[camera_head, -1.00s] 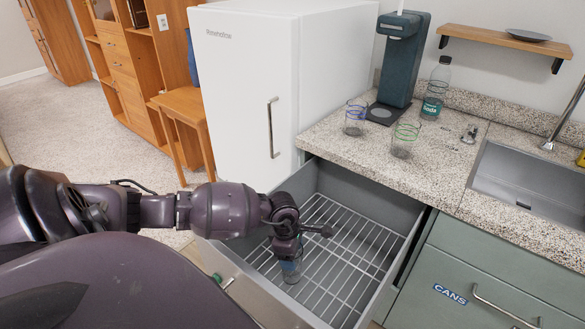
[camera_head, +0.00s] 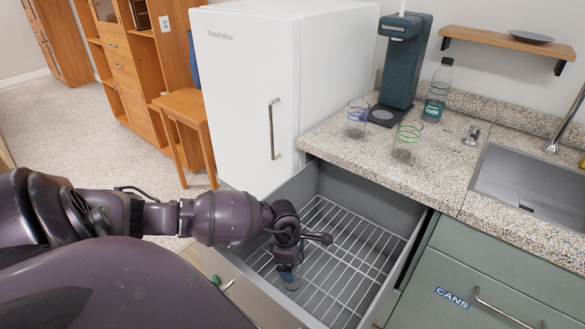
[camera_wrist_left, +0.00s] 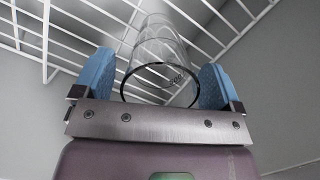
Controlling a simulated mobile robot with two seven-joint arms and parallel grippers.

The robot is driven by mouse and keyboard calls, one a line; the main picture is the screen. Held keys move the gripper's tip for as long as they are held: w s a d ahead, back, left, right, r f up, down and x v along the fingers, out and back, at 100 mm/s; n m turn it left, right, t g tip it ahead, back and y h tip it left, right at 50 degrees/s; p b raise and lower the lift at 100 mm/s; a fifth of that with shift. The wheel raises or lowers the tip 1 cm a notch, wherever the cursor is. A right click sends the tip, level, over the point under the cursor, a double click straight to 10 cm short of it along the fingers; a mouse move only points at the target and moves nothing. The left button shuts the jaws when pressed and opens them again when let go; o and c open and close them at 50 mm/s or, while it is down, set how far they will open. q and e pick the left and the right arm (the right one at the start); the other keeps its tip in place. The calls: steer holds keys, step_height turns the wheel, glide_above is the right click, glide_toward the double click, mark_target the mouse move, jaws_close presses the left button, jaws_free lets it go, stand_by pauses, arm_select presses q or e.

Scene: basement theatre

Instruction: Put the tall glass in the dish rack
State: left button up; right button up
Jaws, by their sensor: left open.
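A clear tall glass (camera_wrist_left: 158,50) with a dark rim stands in the dish rack, between my left gripper's fingers in the left wrist view. The dish rack (camera_head: 345,238) is a white wire grid inside an open grey drawer. My left gripper (camera_wrist_left: 155,78) is open, its blue finger pads on either side of the glass near the rim; I cannot tell whether they touch it. In the head view my left gripper (camera_head: 288,267) is low in the near left part of the drawer, and the glass (camera_head: 292,283) is mostly hidden below it. My right gripper is not in view.
A blue-ringed glass (camera_head: 357,118) and a green-ringed glass (camera_head: 407,141) stand on the speckled counter (camera_head: 370,160) above the drawer. A bottle (camera_head: 437,92), a dark dispenser (camera_head: 402,60) and a sink (camera_head: 535,190) are further right or back. A white fridge (camera_head: 245,90) stands left of the counter.

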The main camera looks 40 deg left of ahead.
arm_select(q)
step_height(320, 180, up, 12)
steer(key=a+p, duration=0.1)
steer(key=shift+s+a+r, duration=0.15)
steer(key=shift+s+a, duration=0.15)
steer(key=shift+s, duration=0.15)
stand_by(0.5)
